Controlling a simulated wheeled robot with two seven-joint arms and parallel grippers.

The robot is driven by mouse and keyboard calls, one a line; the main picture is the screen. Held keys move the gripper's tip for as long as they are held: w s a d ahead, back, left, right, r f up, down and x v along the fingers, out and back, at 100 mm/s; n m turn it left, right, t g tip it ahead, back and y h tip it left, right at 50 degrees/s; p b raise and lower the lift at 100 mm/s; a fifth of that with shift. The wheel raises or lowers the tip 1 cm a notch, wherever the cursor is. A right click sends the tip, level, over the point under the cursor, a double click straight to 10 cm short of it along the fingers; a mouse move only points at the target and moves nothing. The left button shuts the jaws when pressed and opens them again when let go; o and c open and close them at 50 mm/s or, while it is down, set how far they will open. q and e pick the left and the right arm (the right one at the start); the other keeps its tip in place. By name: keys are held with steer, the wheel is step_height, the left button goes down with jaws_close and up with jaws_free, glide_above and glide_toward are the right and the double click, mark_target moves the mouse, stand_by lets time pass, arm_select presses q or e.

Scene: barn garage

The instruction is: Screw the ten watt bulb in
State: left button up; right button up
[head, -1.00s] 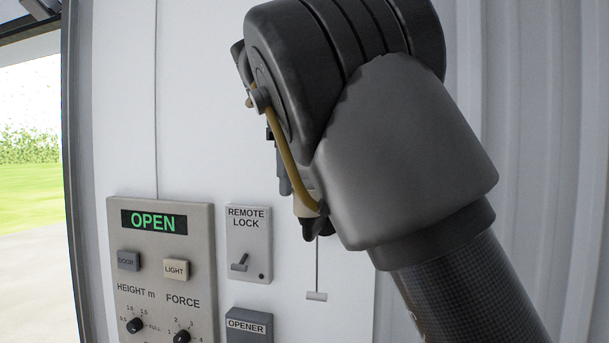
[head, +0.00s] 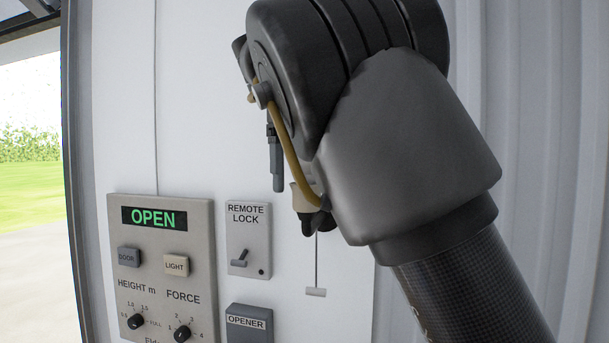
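My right arm comes in from the right and fills the upper middle of the head view. It hides most of my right gripper; a narrow dark grey piece (head: 276,165), perhaps one of its fingers, hangs clear at the arm's left side. I cannot see the fingertips or whether they hold anything. A small cream piece (head: 302,197) with a dark lower end, perhaps a lamp holder, shows at the arm's lower left edge. A curved brass-coloured tube (head: 286,145) runs down to it. No bulb can be made out. My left gripper is not in view.
A grey control panel (head: 203,265) with a green OPEN display is on the white wall at lower left. Right of it are a remote lock box (head: 248,250) and an opener box (head: 249,330). A pull cord with a small handle (head: 316,292) hangs below the arm. The doorway is far left.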

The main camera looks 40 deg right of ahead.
steer(key=shift+w+n, duration=0.1)
steer(key=shift+n, duration=1.7)
steer(key=shift+s+a+r+n+p, duration=0.2)
steer(key=shift+n+p, duration=0.25)
steer(key=shift+n, duration=0.35)
steer(key=n, duration=0.3)
steer(key=shift+s, duration=0.1)
steer(key=n, duration=0.2)
steer(key=shift+d+f+n, duration=0.1)
steer(key=shift+d+n, duration=0.05)
steer(key=shift+n, duration=0.15)
steer(key=shift+c, duration=0.6)
steer(key=c, duration=0.6)
